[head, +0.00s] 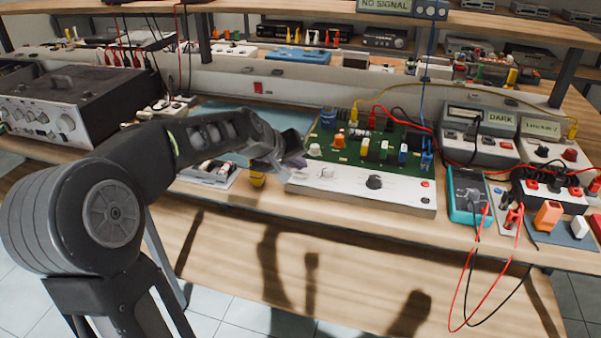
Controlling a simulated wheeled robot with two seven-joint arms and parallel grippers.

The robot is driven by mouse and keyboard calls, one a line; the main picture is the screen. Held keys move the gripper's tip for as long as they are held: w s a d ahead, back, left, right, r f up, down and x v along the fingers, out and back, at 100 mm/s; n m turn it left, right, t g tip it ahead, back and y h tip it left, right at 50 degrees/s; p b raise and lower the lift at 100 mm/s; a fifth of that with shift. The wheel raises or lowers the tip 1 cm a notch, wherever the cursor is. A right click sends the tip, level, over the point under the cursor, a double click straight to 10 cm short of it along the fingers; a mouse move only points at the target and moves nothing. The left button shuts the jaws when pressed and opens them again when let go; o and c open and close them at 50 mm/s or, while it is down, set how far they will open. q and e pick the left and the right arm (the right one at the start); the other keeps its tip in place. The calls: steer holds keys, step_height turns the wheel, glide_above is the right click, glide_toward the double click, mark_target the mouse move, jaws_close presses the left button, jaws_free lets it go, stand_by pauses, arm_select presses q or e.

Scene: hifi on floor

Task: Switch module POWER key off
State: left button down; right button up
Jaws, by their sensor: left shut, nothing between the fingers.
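The module (405,194) is a white-fronted unit with a green circuit board (352,150) on top, standing on the wooden bench. Its front has a dark knob (374,182), a lighter knob (327,173) and a small red part (425,184) at the right end. My left gripper (298,163) is shut and empty at the module's left front corner, close to the lighter knob. Whether it touches the module I cannot tell. No key labelled POWER is readable, and the gripper hides part of the left corner. My right gripper is not in view.
A teal multimeter (466,196) with red and black leads hanging over the bench edge stands right of the module. A meter reading DARK (480,130) is behind it. A large grey instrument (75,110) stands at the left. A small yellow object (257,179) lies near my gripper.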

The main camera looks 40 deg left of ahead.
mark_target(298, 176)
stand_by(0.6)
arm_select(q)
steer(key=shift+f+b, duration=0.45)
steer(key=shift+r, duration=0.1)
steer(key=shift+r+p, duration=0.35)
steer(key=shift+p, duration=0.05)
steer(key=shift+r, duration=0.1)
step_height(298, 176, up, 6)
steer(key=p, duration=0.5)
